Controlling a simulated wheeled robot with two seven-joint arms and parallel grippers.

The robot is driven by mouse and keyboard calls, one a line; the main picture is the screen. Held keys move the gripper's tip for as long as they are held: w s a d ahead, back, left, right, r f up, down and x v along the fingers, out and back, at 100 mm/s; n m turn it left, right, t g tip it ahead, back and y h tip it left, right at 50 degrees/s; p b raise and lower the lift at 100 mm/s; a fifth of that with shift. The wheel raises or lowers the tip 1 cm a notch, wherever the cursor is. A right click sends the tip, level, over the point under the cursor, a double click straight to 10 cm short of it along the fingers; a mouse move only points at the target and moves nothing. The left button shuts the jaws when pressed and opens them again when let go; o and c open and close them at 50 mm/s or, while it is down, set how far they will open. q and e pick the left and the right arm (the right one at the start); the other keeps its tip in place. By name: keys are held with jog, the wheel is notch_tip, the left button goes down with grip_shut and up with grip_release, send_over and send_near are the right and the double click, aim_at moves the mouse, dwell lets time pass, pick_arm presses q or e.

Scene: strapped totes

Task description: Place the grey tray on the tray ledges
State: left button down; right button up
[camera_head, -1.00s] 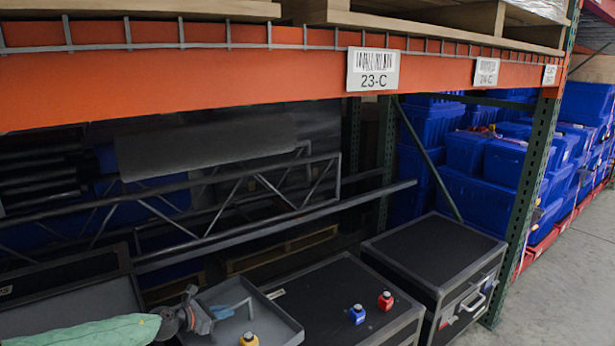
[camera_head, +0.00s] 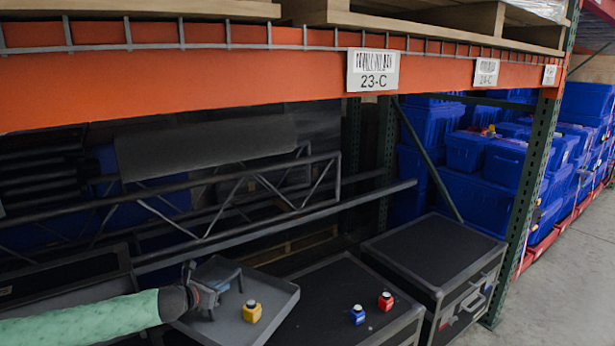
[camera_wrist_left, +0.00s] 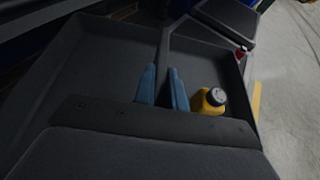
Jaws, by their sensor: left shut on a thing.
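The grey tray (camera_head: 272,288) is a shallow tray with raised rims at the lower left of the head view. It also fills much of the left wrist view (camera_wrist_left: 85,65). A yellow bottle (camera_head: 252,311) with a dark cap stands in it, right of my fingers. My left gripper (camera_head: 214,292) is shut on the tray's upright middle part, which runs between the blue fingertips (camera_wrist_left: 163,88) in the wrist view. The arm hides the tray's near left side. I cannot pick out the tray ledges for certain. My right gripper is out of view.
Black cases (camera_head: 432,252) stand to the right; a blue bottle (camera_head: 357,314) and a red bottle (camera_head: 386,300) stand on one. Metal trusses (camera_head: 270,205) lie behind the tray. An orange shelf beam (camera_head: 230,85) crosses above. Blue totes (camera_head: 480,150) are stacked at right.

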pick_arm(q)
jog(key=s+d+r+n+t+y, duration=0.1)
jog(key=s+r+n+t+y, duration=0.1)
jog(key=s+r+n+y, duration=0.55)
jog(key=s+d+f+m, duration=0.1)
jog(key=s+d+f, duration=0.1)
jog(key=s+f, duration=0.3)
jog(key=s+d+f+m+h, duration=0.1)
jog(key=s+d+f, duration=0.2)
jog(key=s, duration=0.8)
jog(key=shift+s+f+p, duration=0.2)
jog(key=shift+f+p, duration=0.25)
jog(key=shift+f, duration=0.7)
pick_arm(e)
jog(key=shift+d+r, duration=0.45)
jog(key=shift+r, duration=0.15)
pick_arm(q)
jog(key=shift+a, duration=0.1)
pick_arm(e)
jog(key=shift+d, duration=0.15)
pick_arm(q)
jog(key=shift+r, duration=0.1)
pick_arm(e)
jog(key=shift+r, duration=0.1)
